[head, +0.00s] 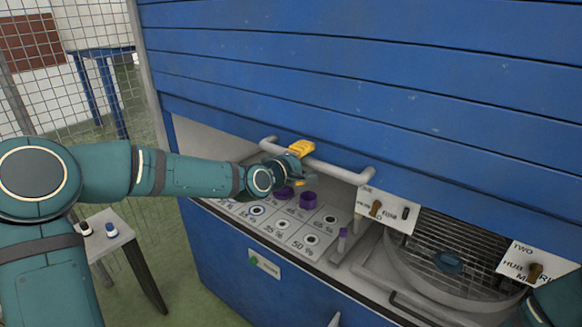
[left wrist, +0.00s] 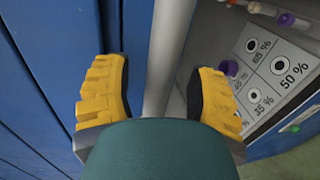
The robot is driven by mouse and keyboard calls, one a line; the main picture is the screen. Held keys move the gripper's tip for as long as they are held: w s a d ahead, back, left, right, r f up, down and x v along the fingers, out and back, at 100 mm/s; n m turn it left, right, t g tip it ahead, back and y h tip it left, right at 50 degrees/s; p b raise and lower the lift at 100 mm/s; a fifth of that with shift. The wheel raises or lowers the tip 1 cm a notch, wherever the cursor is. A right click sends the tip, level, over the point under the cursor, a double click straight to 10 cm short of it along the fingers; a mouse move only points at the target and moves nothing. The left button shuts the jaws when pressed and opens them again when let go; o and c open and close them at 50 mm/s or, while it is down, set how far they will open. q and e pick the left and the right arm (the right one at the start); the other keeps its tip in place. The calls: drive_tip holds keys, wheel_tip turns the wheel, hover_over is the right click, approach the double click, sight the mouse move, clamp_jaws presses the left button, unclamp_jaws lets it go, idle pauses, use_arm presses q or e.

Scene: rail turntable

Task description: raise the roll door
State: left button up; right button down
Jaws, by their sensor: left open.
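The blue slatted roll door (head: 350,80) is partly up, with an open gap beneath its lower edge. A grey bar handle (head: 338,172) runs along that edge. My left gripper (head: 301,165) is at the left part of the handle, one yellow finger on each side of it. In the left wrist view the handle (left wrist: 170,50) passes between the open fingers of the gripper (left wrist: 160,95), with a visible gap to each finger. Whether the palm touches the bar is hidden. My right gripper is not in view.
Under the door is a panel with percent labels (head: 282,224) and purple knobs (head: 308,197). Right of it are a white switch plate (head: 388,210) and a round grille (head: 450,260). A small grey table (head: 105,240) stands at the left, near a wire fence (head: 40,90).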

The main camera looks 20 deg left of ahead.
use_arm(q)
drive_tip(key=v, duration=1.1)
drive_tip(key=shift+s+r, duration=0.1)
idle(0.5)
drive_tip(key=s+d+f+m+g+b, duration=0.2)
drive_tip(key=d+f, duration=0.1)
drive_tip(key=f, duration=0.8)
drive_tip(key=s+d+f+m+g+b, duration=0.2)
drive_tip(key=s+d+f+g, duration=0.1)
drive_tip(key=f, duration=0.8)
drive_tip(key=s+d+f+m+g+b, duration=0.2)
drive_tip(key=d+f, duration=0.1)
drive_tip(key=f, duration=0.7)
drive_tip(key=s+f+m+g+b, duration=0.2)
drive_tip(key=s+f+m+g, duration=0.1)
drive_tip(key=s+f, duration=0.4)
drive_tip(key=s+d+f+m+g+y+b, duration=0.1)
drive_tip(key=s+f+m+g, duration=0.1)
drive_tip(key=s+f, duration=0.5)
wheel_tip(320, 180, down, 5)
drive_tip(key=shift+s+d+r+m+g+y+b, duration=0.15)
drive_tip(key=shift+s+d+m+g+y+b, duration=0.2)
drive_tip(key=shift+m, duration=0.25)
